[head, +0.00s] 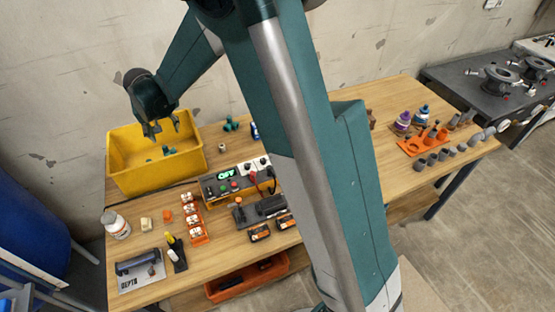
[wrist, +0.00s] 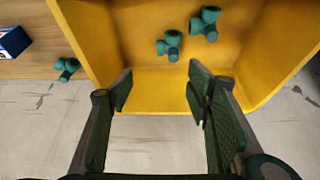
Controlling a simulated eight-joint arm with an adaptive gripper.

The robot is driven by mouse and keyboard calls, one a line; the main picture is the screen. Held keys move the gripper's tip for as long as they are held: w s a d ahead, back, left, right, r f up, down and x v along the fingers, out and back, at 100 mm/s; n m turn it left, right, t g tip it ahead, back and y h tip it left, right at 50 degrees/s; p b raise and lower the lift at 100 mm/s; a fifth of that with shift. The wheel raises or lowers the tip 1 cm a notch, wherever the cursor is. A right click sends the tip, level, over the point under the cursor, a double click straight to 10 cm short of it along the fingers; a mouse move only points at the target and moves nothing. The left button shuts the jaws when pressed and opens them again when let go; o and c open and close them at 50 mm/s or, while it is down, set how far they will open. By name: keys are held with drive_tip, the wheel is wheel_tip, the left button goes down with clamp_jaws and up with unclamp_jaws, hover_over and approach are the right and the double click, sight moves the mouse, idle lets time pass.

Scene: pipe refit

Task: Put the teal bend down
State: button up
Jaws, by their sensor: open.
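My gripper (head: 163,131) is open over the yellow bin (head: 128,178), and nothing shows between its fingers in the wrist view (wrist: 160,90). Two teal pipe fittings lie on the bin floor: one (wrist: 169,46) is near the bin's middle and another (wrist: 206,22) is to its right. At least one teal fitting in the bin (head: 167,150) also shows in the head view, below the fingers and apart from them. Another teal fitting (head: 230,125) lies on the table, outside the bin. I cannot tell for sure which fitting is the bend.
The bin stands at the table's back left, by the wall. A control box (head: 225,185) with a lit display is right of it. A white bottle (head: 115,224) stands in front. An orange rack (head: 425,140) and grey pipe pieces are at the right. My arm hides the table's middle.

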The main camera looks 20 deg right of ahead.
drive_tip(key=s+d+r+t, duration=0.1)
drive_tip(key=s+d+r, duration=1.5)
drive_tip(key=s+d, duration=0.45)
drive_tip(key=s, duration=0.6)
drive_tip(key=s+d+t, duration=0.1)
drive_tip(key=s+d, duration=0.3)
drive_tip(key=s, duration=0.5)
drive_tip(key=s+d, duration=0.3)
drive_tip(key=s, duration=0.6)
drive_tip(key=shift+s+d+f+t, duration=0.2)
drive_tip(key=shift+d+f+t, duration=0.1)
drive_tip(key=shift+d+f, duration=0.1)
wheel_tip(320, 180, down, 13)
drive_tip(key=b, duration=1.3)
drive_tip(key=shift+f, duration=0.2)
idle(1.1)
